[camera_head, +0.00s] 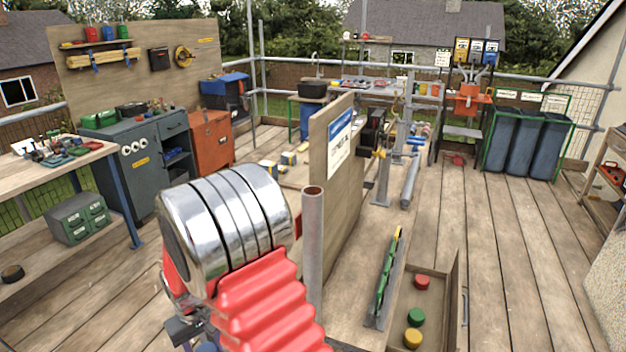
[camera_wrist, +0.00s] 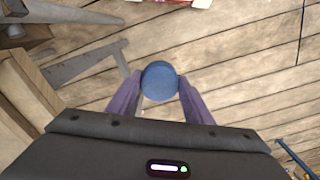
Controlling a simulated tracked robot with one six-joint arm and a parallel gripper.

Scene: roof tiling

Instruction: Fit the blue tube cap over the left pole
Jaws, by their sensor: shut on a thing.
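In the wrist view, my gripper (camera_wrist: 160,88) has its two purple fingers shut on the blue tube cap (camera_wrist: 160,77). The cap shows as a round blue disc between the fingertips. In the head view, a grey upright pole with an open, rusty-brown top (camera_head: 312,240) stands just right of my arm, in front of a wooden board. My arm hides most of my gripper there, so how far the cap is from this pole cannot be told. A second grey pole (camera_head: 384,165) stands farther back, right of the board.
The wooden board (camera_head: 345,205) with a blue-and-white sign stands behind the near pole. A wooden box (camera_head: 447,295) at lower right holds red (camera_head: 422,283), green (camera_head: 415,316) and yellow (camera_head: 413,338) caps. Plank floor at right is clear.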

